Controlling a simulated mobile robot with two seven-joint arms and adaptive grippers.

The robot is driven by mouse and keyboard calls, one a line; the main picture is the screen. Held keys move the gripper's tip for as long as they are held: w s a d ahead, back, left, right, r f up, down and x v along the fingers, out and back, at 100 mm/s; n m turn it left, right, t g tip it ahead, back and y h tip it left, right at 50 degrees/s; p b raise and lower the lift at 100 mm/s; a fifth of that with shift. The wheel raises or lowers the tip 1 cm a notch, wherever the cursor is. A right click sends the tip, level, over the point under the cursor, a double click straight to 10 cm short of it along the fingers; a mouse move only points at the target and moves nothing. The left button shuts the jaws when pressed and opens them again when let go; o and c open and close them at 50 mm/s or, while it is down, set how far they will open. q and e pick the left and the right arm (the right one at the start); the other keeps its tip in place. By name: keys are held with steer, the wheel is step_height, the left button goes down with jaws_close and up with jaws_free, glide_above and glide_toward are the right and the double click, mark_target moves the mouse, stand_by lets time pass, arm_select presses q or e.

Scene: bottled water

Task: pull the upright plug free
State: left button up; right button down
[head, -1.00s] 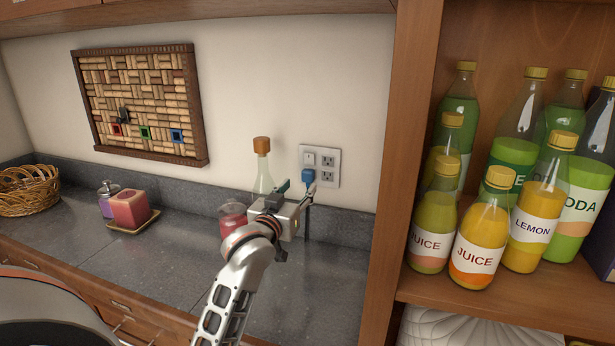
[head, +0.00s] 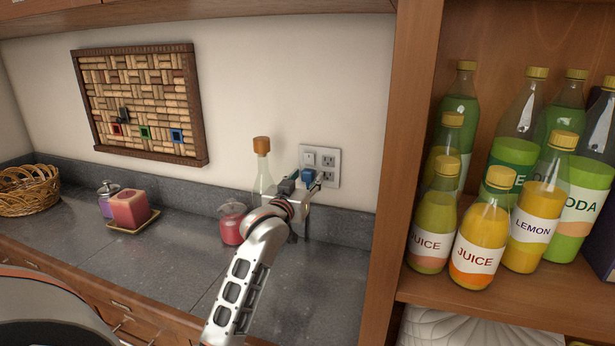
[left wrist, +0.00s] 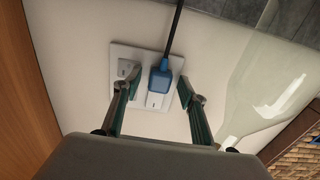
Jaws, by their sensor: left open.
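A blue plug (head: 308,176) sits in the lower left socket of the white wall outlet plate (head: 333,161). In the left wrist view the plug (left wrist: 160,80) is on the plate (left wrist: 122,55), with a dark cord (left wrist: 175,30) running from it. My left gripper (head: 304,183) is open close in front of the outlet. In the left wrist view its two fingers (left wrist: 158,92) stand on either side of the plug, with a gap to each side. I cannot tell how far the fingertips are from the wall. My right gripper is not in view.
A clear bottle with a cork-coloured cap (head: 262,170) and a red jar (head: 231,222) stand on the counter beside my left gripper. A wooden shelf unit (head: 400,160) with several drink bottles is at the right. The counter's middle (head: 170,255) is clear.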

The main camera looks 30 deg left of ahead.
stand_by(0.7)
arm_select(q)
jaws_close()
steer(key=shift+s, duration=0.1)
steer(key=shift+v, duration=2.9)
